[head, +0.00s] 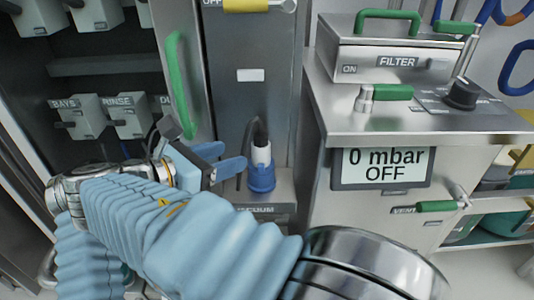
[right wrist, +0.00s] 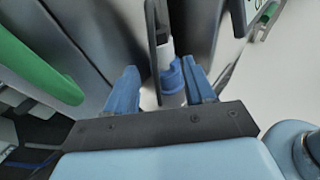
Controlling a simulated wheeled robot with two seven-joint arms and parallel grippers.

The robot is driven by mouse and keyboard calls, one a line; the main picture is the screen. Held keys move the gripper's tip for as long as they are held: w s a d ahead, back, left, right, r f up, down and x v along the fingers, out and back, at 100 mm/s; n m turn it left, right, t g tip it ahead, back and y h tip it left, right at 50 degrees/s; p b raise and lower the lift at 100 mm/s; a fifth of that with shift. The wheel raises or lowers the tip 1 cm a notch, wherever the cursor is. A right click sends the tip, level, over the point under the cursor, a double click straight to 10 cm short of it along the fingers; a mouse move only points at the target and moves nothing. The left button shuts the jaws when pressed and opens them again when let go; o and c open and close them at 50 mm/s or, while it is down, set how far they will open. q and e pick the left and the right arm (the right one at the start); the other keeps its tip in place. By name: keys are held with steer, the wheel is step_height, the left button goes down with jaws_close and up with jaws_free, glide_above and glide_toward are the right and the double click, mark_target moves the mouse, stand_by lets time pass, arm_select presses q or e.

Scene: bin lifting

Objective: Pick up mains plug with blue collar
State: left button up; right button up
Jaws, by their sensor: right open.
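The mains plug (head: 262,168) has a white body, a dark cable end on top and a blue collar at its base. It stands upright on a grey ledge of the cabinet. My right gripper (head: 228,157) is open, with its blue fingers just left of the plug and pointing toward it. In the right wrist view the plug (right wrist: 172,80) shows between and beyond the two blue fingers (right wrist: 160,74), nearer the right one. I cannot tell whether either finger touches it. My left gripper is not in view.
A steel filter unit (head: 392,62) with a pressure display (head: 381,168) stands to the right. A green door handle (head: 179,85) is close behind my right gripper. A vacuum label (head: 258,209) is on the ledge below the plug.

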mark_target(260, 136)
steer(key=b+x, duration=0.1)
steer(key=x, duration=0.9)
steer(key=shift+d+f, duration=0.1)
steer(key=shift+d, duration=0.05)
steer(key=c, duration=0.9)
steer(key=shift+c, duration=0.2)
steer(key=shift+r, duration=0.3)
step_height(260, 136, up, 3)
steer(key=shift+r+p, duration=0.1)
steer(key=shift+p, duration=0.4)
steer(key=s+a+r+p, duration=0.1)
steer(key=s+a+r, duration=0.1)
steer(key=s+r, duration=0.7)
steer(key=s, duration=0.4)
steer(key=shift+s+a, duration=0.35)
steer(key=shift+s, duration=0.05)
